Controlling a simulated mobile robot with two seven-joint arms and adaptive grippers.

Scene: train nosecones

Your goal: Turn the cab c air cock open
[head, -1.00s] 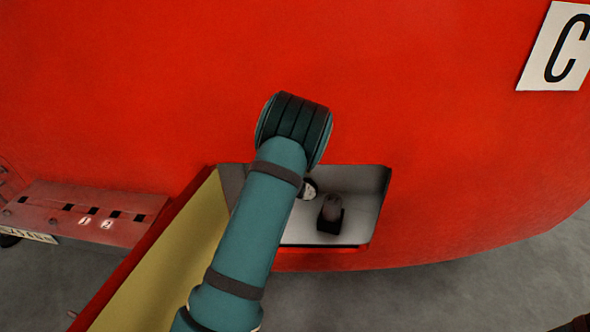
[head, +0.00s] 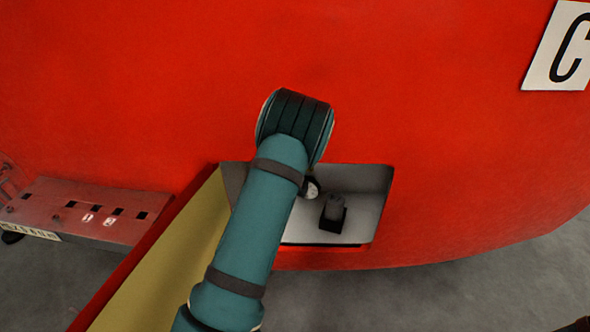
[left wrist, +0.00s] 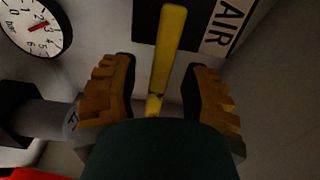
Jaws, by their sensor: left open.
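The yellow lever of the air cock (left wrist: 170,40) shows in the left wrist view, in front of a dark plate beside a label reading "AIR" (left wrist: 228,28). My left gripper (left wrist: 160,72) is open, with one finger on each side of the lever in the picture. Gaps show between lever and fingers; the depth between them is unclear. The lever's lower end is hidden behind my gripper. In the head view my arm covers the left part of the recess (head: 365,180), hiding the lever and my left gripper. A "C" sign (head: 565,48) is on the red body.
A round gauge (left wrist: 36,26) and a grey cylindrical fitting (left wrist: 35,118) sit left of my gripper. In the head view the gauge (head: 312,188) and dark fitting (head: 333,212) show inside the recess. A yellow-lined open door (head: 165,265) stands left of my arm.

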